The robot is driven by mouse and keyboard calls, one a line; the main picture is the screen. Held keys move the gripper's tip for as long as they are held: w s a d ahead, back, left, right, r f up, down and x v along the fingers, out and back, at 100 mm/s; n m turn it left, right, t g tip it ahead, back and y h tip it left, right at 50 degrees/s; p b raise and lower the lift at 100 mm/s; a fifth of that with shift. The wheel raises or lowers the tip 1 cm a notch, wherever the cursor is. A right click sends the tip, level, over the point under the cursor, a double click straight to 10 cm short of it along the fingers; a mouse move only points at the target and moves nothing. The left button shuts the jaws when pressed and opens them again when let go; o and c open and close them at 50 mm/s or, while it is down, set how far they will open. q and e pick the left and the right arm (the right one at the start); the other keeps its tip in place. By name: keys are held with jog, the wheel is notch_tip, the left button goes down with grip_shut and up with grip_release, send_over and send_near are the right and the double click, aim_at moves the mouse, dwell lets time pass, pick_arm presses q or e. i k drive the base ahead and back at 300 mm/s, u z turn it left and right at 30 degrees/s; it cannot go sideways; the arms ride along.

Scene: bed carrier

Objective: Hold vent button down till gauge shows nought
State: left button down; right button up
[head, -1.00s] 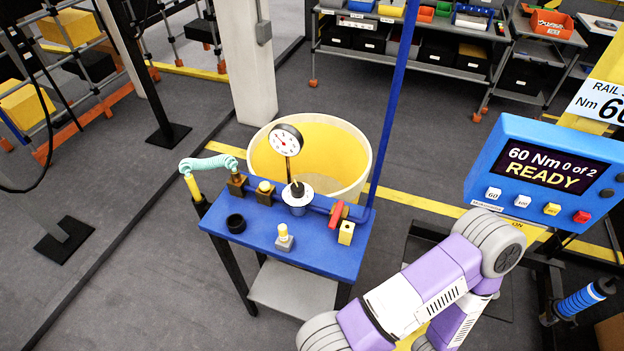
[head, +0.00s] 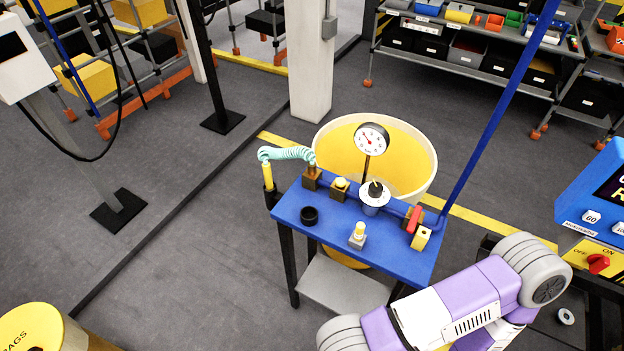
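A round white gauge (head: 371,139) stands on a stem above the blue bench (head: 330,206). Its face has a red needle, but the figures are too small to read. A second yellow-topped post (head: 358,233) stands on a grey base near the front edge. I cannot tell from labels which one is the vent button. Nothing touches either one. One purple and white arm of mine shows at lower right, with its gripper out of view. My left gripper is not in view.
A red lever (head: 414,219) and yellow block (head: 421,238) are at the bench's right end. A yellow-lined tub (head: 418,150) stands behind. A blue pole rises at right.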

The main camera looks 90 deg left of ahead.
aim_at(341, 182)
jog(key=k, duration=0.5)
jog(key=u, duration=1.6)
